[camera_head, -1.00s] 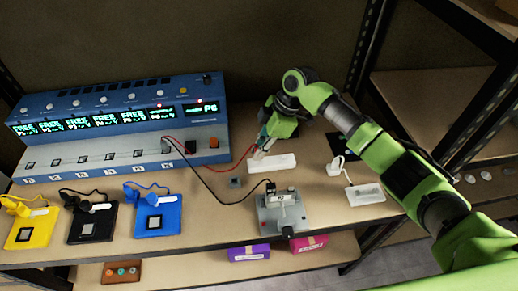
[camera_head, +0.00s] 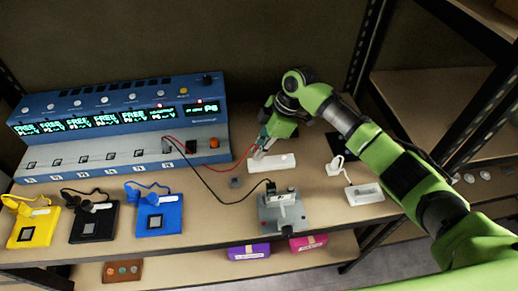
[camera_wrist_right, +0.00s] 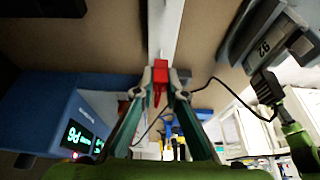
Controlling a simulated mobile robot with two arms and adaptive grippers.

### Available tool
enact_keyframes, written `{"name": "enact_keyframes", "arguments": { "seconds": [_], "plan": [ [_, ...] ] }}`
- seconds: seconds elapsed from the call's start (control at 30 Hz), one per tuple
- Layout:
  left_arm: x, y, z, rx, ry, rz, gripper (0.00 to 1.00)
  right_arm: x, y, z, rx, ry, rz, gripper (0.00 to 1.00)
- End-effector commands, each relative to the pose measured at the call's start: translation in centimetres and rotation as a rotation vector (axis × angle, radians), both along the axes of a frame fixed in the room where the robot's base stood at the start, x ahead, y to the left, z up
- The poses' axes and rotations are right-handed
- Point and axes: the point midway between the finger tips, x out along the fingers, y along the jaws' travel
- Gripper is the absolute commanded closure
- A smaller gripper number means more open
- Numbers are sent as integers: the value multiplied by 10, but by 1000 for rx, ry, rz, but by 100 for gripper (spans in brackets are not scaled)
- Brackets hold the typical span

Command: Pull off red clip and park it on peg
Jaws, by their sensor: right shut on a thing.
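The red clip (camera_wrist_right: 160,72) sits between the fingertips of my right gripper (camera_wrist_right: 160,92) in the right wrist view, and the gripper is shut on it. In the head view my right gripper (camera_head: 262,150) is low over the white strip (camera_head: 285,161) and mostly hides the clip. A red wire (camera_head: 238,164) runs from the blue instrument (camera_head: 60,105) to the gripper. I cannot tell whether the clip touches the strip, and I cannot make out a peg. My left gripper is not in view.
A grey fixture (camera_head: 296,217) with a black clip (camera_head: 271,187) and black wire stands in front of my right gripper. A white tray (camera_head: 366,194) lies right. Yellow, black and blue pads (camera_head: 170,226) lie left.

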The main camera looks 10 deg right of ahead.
Motion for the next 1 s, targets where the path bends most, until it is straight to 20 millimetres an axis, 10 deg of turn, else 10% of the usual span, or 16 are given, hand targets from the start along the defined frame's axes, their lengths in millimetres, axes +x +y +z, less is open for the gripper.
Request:
{"name": "enact_keyframes", "arguments": {
  "seconds": [1.0],
  "plan": [
    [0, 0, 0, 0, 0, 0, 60, 0, 0, -8, 1, 0, 0, 100]
  ]
}}
